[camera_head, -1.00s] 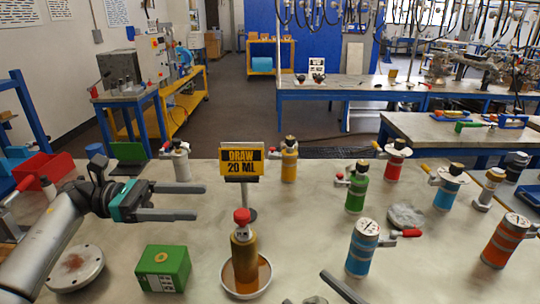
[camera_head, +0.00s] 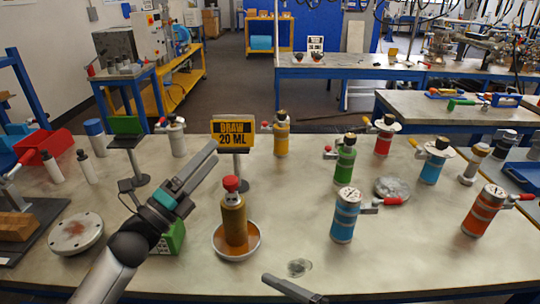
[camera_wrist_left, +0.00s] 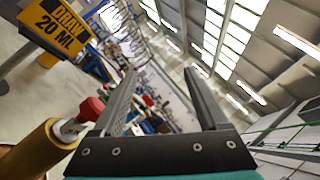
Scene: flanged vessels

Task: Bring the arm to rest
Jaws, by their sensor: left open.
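My left gripper (camera_head: 211,155) is raised over the table, pointing up and to the right in the head view. Its two fingers are apart with nothing between them; the left wrist view also shows these empty fingers (camera_wrist_left: 160,75). The fingers overlap the edge of the yellow "DRAW 20 ML" sign (camera_head: 234,132) in the picture. A brown vessel with a red cap (camera_head: 234,220) stands upright in a white dish (camera_head: 256,243) to the right of the gripper. A dark part of what seems my right gripper (camera_head: 292,290) shows at the bottom edge; its jaws cannot be made out.
A green box (camera_head: 172,238) is partly hidden behind my left arm. A round flange plate (camera_head: 76,231) lies at left. Blue (camera_head: 345,215), green (camera_head: 345,160) and orange (camera_head: 484,211) vessels stand at right. The front right tabletop is mostly clear.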

